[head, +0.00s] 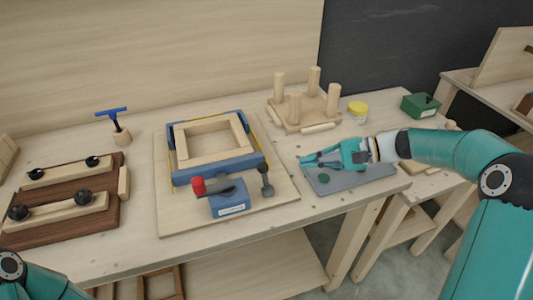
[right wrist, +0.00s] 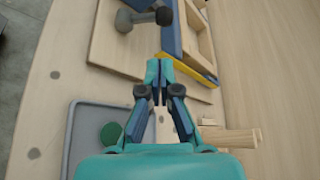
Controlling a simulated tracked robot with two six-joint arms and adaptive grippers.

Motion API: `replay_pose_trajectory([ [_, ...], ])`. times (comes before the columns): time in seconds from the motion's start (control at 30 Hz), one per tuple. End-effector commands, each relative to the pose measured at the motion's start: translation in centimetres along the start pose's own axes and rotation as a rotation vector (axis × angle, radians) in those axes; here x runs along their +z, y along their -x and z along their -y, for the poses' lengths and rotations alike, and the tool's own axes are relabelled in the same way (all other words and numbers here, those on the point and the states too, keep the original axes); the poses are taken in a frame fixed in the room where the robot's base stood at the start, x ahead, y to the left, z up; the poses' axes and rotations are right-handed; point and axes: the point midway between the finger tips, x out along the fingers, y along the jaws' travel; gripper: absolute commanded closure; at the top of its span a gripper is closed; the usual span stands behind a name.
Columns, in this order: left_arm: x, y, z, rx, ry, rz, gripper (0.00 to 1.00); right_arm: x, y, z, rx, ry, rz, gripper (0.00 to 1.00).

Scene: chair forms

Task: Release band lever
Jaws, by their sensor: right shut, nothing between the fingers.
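A blue band clamp box (head: 229,200) stands on the wooden base board (head: 172,215), at the front of a wooden frame (head: 212,140) that blue blocks surround. A lever with a red knob (head: 198,186) lies across the top of the box. A dark grey knobbed handle (head: 266,178) stands at its right; a similar dark part (right wrist: 145,17) shows at the top of the right wrist view. My right gripper (head: 303,161) is shut and empty, right of the base board and above the grey tray. It also shows in the right wrist view (right wrist: 159,78). My left gripper is out of frame.
The grey tray (head: 345,182) holds a green disc (head: 323,178). Behind stand a pegged wooden form (head: 290,122), a yellow-lidded jar (head: 358,110) and a green box (head: 420,105). A dark board with clamped strips (head: 75,209) lies at left, near a blue-handled tool (head: 112,112).

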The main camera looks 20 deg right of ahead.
Motion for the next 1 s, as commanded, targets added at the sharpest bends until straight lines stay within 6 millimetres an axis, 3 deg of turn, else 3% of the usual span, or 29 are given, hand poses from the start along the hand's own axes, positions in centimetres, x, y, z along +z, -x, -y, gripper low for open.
replay_pose_trajectory([
  [0.57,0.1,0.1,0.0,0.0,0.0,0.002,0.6,0.1,-0.3,0.1,-0.007,0.0,-0.001,1.0],
  [1.0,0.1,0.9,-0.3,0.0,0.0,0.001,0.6,0.1,-7.0,0.1,-0.005,-0.002,0.0,1.0],
])
